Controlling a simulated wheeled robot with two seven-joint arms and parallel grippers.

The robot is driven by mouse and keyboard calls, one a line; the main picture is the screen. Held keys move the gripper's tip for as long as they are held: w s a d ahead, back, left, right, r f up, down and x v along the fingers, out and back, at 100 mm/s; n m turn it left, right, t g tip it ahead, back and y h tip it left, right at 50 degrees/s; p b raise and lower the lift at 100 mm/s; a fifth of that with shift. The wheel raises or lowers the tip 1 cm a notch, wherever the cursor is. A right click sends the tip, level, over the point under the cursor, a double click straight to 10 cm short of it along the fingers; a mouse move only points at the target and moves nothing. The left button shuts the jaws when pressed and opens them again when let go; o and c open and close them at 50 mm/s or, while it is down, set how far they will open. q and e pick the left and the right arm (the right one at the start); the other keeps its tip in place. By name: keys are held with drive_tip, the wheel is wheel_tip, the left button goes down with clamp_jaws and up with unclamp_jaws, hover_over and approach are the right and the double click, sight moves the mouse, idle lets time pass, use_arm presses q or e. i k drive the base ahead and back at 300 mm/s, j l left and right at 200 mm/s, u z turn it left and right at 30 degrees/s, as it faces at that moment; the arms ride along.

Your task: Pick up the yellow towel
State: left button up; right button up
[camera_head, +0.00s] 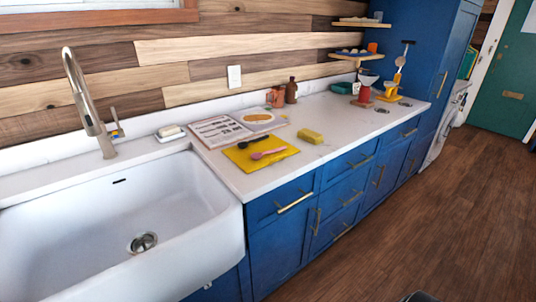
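A flat yellow cloth-like sheet (238,160), which looks like the yellow towel, lies on the white counter just right of the sink. A black spoon (258,141) and a pink spoon (268,153) lie on top of it. A small thick yellow block (311,136) lies to its right, apart from it; I cannot tell whether it is a sponge or a folded towel. Neither of my grippers shows in this view.
A white sink (75,240) with a tall faucet (85,100) is at left. An open magazine (220,132), a soap dish (171,133), brown containers (284,94) and a red-and-white appliance (365,90) stand on the counter. Open wooden floor (440,210) lies at right.

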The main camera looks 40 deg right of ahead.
sight(313, 137)
drive_tip(key=l+z, duration=0.15)
drive_tip(key=z, duration=1.35)
